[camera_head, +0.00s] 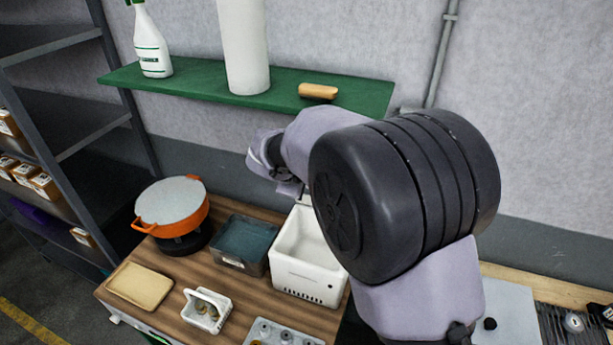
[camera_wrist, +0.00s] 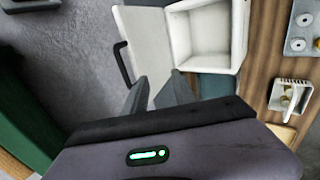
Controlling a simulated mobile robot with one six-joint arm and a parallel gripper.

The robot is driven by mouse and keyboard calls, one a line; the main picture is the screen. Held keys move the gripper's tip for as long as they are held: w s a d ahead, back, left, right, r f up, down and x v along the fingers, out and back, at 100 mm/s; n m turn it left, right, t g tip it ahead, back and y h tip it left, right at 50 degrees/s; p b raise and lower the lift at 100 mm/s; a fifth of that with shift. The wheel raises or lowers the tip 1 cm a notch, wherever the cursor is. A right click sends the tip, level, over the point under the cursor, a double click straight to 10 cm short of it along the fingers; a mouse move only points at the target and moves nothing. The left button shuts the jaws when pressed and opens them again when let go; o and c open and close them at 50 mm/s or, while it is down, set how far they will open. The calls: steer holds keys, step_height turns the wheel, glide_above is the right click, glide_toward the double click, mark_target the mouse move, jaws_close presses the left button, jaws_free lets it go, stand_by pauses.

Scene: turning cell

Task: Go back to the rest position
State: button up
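My gripper (camera_wrist: 158,88) shows in the wrist view with its two grey fingers apart and nothing seen between them but the background. In the head view my arm reaches up and left over the bench, and its large dark joint hides part of the scene; the fingertips cannot be made out there. The white open box (camera_head: 308,252) stands on the wooden bench below my wrist. It also shows in the wrist view (camera_wrist: 236,38), with a pale panel with a black handle beside it, close past the fingers. Whether the fingers touch this panel cannot be told.
A teal bin (camera_head: 240,243), an orange pot (camera_head: 172,205), a tan tray (camera_head: 139,286) and a small white basket (camera_head: 207,311) share the bench (camera_head: 183,267). A green shelf (camera_head: 200,82) with a spray bottle (camera_head: 151,45) hangs above. A dark rack (camera_head: 60,110) stands left.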

steer(key=s+d+f+m+g+b, duration=0.1)
steer(key=s+d+f+m+b, duration=0.25)
steer(key=s+b, duration=0.25)
steer(key=s+d+f+m+y+b, duration=0.1)
steer(key=s+d+f+m+b, duration=0.1)
steer(key=s+d+m+b, duration=0.3)
steer(key=s+d+f+m+g+b, duration=0.1)
steer(key=s+d+f+b, duration=0.2)
steer(key=s+b, duration=0.4)
steer(key=s+f+m+y+b, duration=0.3)
steer(key=s+f+m+b, duration=0.6)
steer(key=s+f+b, duration=0.4)
steer(key=s+f, duration=0.1)
steer(key=s, duration=0.4)
steer(key=shift+a+f+y, duration=0.25)
steer(key=shift+a+y, duration=0.15)
steer(key=shift+w, duration=0.1)
steer(key=shift+a, duration=0.1)
